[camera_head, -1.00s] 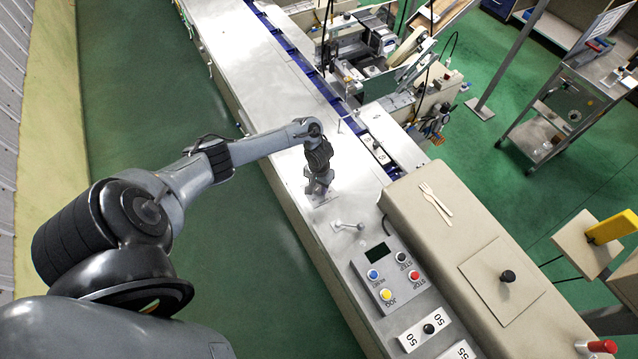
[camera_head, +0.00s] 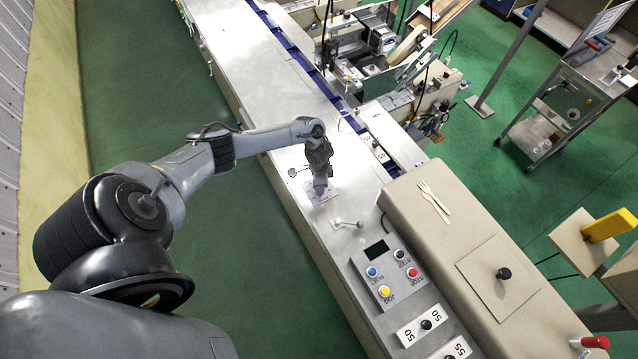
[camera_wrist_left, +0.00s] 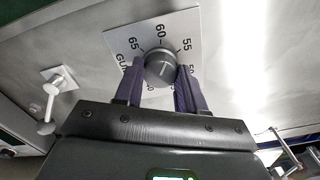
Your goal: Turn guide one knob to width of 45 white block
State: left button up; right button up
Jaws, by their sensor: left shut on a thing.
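The guide one knob (camera_wrist_left: 161,67) is a dark round knob with a pale line on its face. It sits on a white dial plate (camera_wrist_left: 120,42) marked 65, 60, 55 and 50 around the visible rim; the lower marks are partly covered. My left gripper (camera_wrist_left: 160,80) has one dark finger on each side of the knob and is shut on it. In the head view my left gripper (camera_head: 320,190) points down at the dial plate (camera_head: 330,190), and hides the knob. My right gripper is out of view.
A metal crank handle (camera_head: 346,224) stands close to the dial; it also shows in the left wrist view (camera_wrist_left: 51,90). A control panel (camera_head: 400,285) with coloured buttons and a beige housing (camera_head: 460,230) lie to the right. The metal deck (camera_head: 260,75) beyond is clear.

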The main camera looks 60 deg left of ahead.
pick_arm(q)
jog(key=m, duration=0.2)
jog(key=shift+m+b, duration=0.3)
jog(key=shift+m, duration=0.1)
jog(key=m+b, duration=0.1)
jog(key=m, duration=0.2)
jog(key=shift+m, duration=0.3)
jog(key=m+b, duration=0.1)
jog(key=m, duration=0.2)
jog(key=shift+m+b, duration=0.3)
jog(key=m+b, duration=0.1)
jog(key=m, duration=0.1)
jog(key=shift+m, duration=0.4)
jog(key=m+b, duration=0.4)
jog(key=m, duration=0.2)
jog(key=shift+f, duration=0.1)
jog(key=m+b, duration=0.3)
jog(key=m, duration=0.1)
jog(key=shift+m, duration=0.3)
jog(key=shift+m+b, duration=0.7)
jog(key=shift+m, duration=0.6)
